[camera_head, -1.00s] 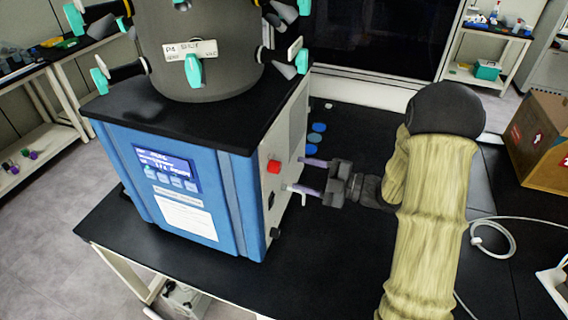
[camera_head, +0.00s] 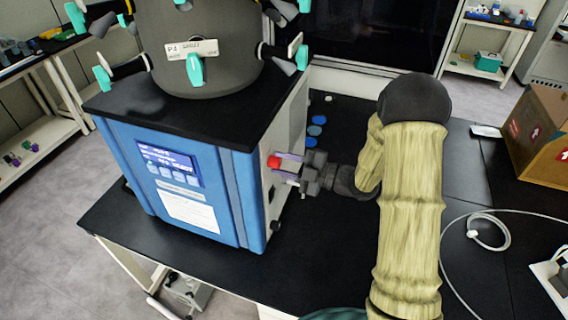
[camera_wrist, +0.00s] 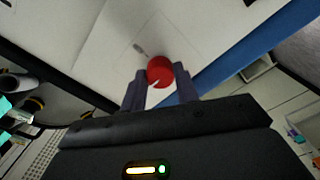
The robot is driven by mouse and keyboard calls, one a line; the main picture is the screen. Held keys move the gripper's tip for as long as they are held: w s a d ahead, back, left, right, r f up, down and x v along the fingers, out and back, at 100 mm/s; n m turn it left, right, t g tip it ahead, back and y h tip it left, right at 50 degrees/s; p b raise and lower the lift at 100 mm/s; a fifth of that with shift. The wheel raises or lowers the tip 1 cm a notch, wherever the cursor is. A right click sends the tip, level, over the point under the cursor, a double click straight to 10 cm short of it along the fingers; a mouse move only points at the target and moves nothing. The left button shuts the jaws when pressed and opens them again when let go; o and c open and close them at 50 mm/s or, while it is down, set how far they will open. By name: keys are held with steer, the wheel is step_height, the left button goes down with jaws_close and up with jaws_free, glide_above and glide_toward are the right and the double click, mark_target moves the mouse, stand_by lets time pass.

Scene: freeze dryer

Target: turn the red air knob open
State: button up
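The red air knob (camera_head: 273,162) sticks out from the pale right side panel of the blue freeze dryer (camera_head: 183,185). My gripper (camera_head: 284,166) is at that panel, coming from the right, with its two fingers spread. In the wrist view the red knob (camera_wrist: 160,71) lies between the two fingertips (camera_wrist: 160,80), one on each side. The fingers are close to the knob's sides; whether they touch it I cannot tell. A small pale mark shows on the knob's face.
The dryer stands on a black table (camera_head: 330,250). A grey drum with teal valves (camera_head: 205,50) sits on top of it. Blue discs (camera_head: 318,120) lie behind my gripper. A cardboard box (camera_head: 540,135) and a white cable (camera_head: 490,235) are at the right.

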steer(key=shift+m, duration=0.4)
steer(key=m, duration=0.3)
steer(key=m+p, duration=0.1)
steer(key=m, duration=0.4)
steer(key=m+p, duration=0.2)
steer(key=m, duration=0.3)
steer(key=shift+r+p, duration=0.1)
steer(key=shift+p, duration=0.2)
steer(key=shift+m+p, duration=0.9)
steer(key=shift+m, duration=1.2)
steer(key=o, duration=1)
steer(key=shift+d, duration=0.15)
